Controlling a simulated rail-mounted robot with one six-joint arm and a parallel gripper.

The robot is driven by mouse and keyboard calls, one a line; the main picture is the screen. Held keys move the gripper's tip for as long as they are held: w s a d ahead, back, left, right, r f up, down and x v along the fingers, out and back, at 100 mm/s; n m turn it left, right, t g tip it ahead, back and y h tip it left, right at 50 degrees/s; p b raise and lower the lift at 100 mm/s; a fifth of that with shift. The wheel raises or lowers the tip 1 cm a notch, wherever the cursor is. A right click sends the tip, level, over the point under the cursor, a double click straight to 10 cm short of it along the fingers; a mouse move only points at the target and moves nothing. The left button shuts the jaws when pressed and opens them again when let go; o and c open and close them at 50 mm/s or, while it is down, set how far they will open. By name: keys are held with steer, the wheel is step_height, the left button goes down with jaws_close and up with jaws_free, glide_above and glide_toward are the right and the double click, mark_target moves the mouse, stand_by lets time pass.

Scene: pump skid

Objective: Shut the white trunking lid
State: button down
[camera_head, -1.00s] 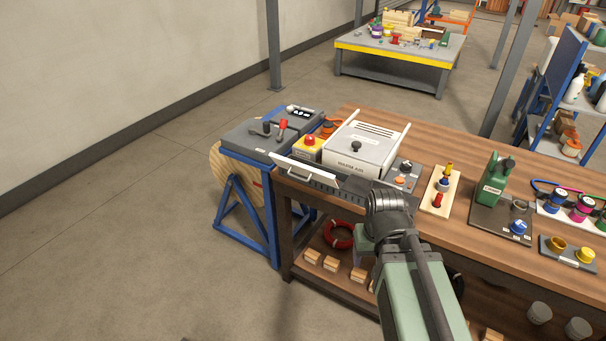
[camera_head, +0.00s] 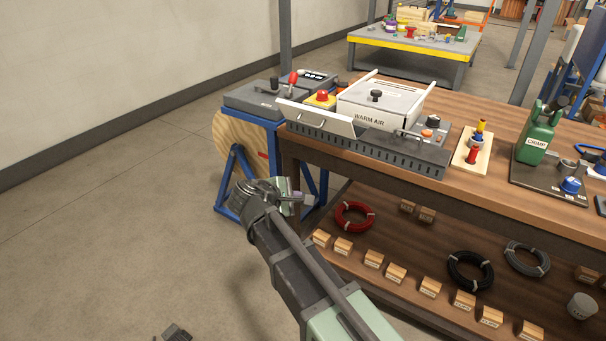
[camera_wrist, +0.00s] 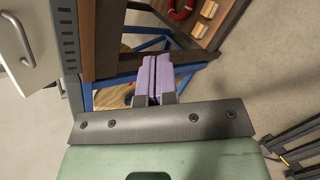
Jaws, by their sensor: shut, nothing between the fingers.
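The white trunking lid (camera_head: 316,118) stands tilted up along the left part of the grey slotted trunking (camera_head: 375,152), at the bench's front edge. The trunking's channel behind the lid is mostly hidden. The lid, with a metal handle, also shows at the left edge of the wrist view (camera_wrist: 32,40). My gripper (camera_head: 298,197) is below and left of the lid in the head view, in front of the bench's left end, apart from the lid. In the wrist view its purple fingers (camera_wrist: 157,80) are together with nothing held.
A warm air box (camera_head: 375,105) stands behind the trunking, with a red emergency button (camera_head: 322,96) beside it. A blue-framed stand with a wooden reel (camera_head: 240,140) is left of the bench. Open floor (camera_head: 110,230) lies to the left.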

mark_target(312, 125)
steer(key=w+a+r+n+t+h+p, duration=0.1)
steer(key=w+a+r+n+t, duration=0.25)
steer(key=n, duration=0.35)
steer(key=w+a+r+n+t+p, duration=0.1)
steer(key=w+a+r+n+t, duration=0.1)
steer(key=r+n+t, duration=0.3)
steer(key=w+d+r+n+g+p, duration=0.1)
steer(key=w+d+g+p, duration=0.1)
steer(key=w+d, duration=0.5)
steer(key=shift+w+d+r, duration=0.15)
steer(key=shift+w+r, duration=0.05)
steer(key=shift+w, duration=2)
